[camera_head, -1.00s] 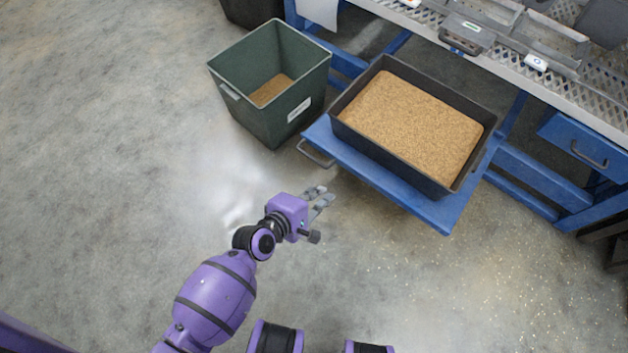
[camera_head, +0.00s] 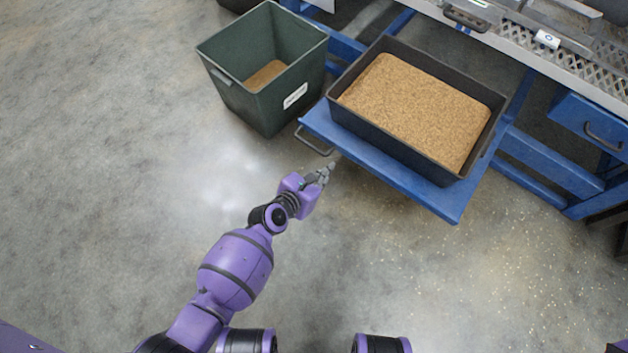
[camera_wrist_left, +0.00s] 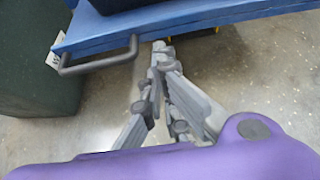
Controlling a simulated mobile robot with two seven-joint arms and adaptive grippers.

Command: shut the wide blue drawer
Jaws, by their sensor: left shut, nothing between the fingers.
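The wide blue drawer (camera_head: 390,167) stands pulled out from under the bench, with a black tray (camera_head: 478,172) of brown substrate on it. Its grey bar handle (camera_head: 312,148) is at the left part of its front edge. My left gripper (camera_head: 327,171) is shut and empty, just in front of the drawer front, near the handle's right end. In the left wrist view, the shut fingers (camera_wrist_left: 161,47) point at the drawer's front edge (camera_wrist_left: 190,22), right of the handle (camera_wrist_left: 98,62). Whether the fingertips touch the drawer cannot be told. My right gripper is not in view.
A dark green bin (camera_head: 290,112) with some substrate stands close to the drawer's left side. A smaller blue drawer (camera_head: 570,112) with a handle sits at the right under the perforated metal bench top (camera_head: 510,48). The concrete floor in front and to the left is clear.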

